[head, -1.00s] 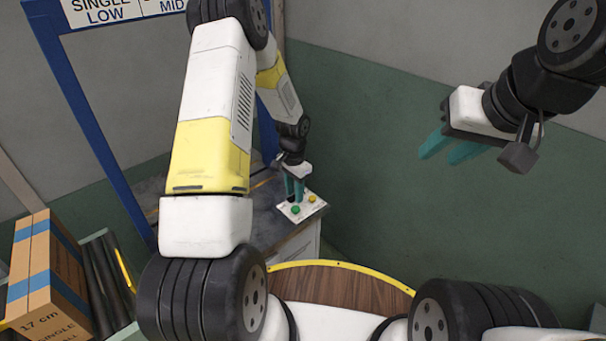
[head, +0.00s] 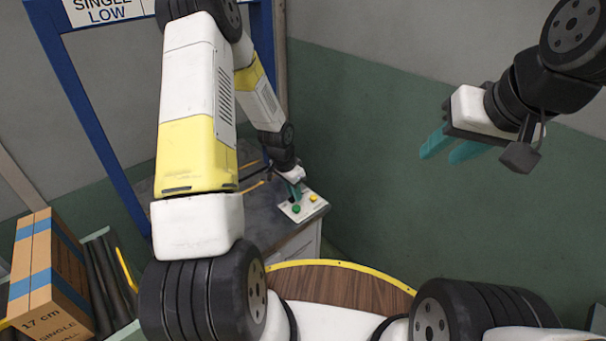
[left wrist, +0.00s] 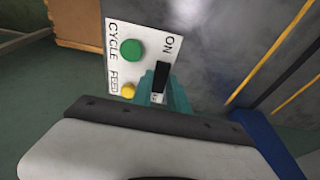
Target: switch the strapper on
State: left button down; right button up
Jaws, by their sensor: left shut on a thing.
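The strapper's white control panel (head: 307,207) sits on the corner of its grey top. It has a green button (head: 296,209) and a yellow button (head: 313,198). In the left wrist view the panel (left wrist: 148,38) reads ON, CYCLE and FEED, and a black switch lever (left wrist: 161,77) stands beside the teal finger. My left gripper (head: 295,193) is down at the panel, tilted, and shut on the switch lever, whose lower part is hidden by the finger. My right gripper (head: 446,150) is open and empty, in the air at the right.
The strapper's blue frame (head: 92,125) rises behind my left arm. A cardboard box with blue tape (head: 45,275) stands on the roller conveyor (head: 102,285) at lower left. A round wooden surface with a yellow rim (head: 345,285) lies in front of me. The green wall is behind.

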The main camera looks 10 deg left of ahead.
aim_at(290, 200)
pick_arm(q)
jog(key=c, duration=1.3)
grip_release()
jog(key=shift+r, duration=0.1)
jog(key=v, duration=0.7)
jog(key=shift+s+r, duration=0.15)
jog(key=shift+r, duration=0.15)
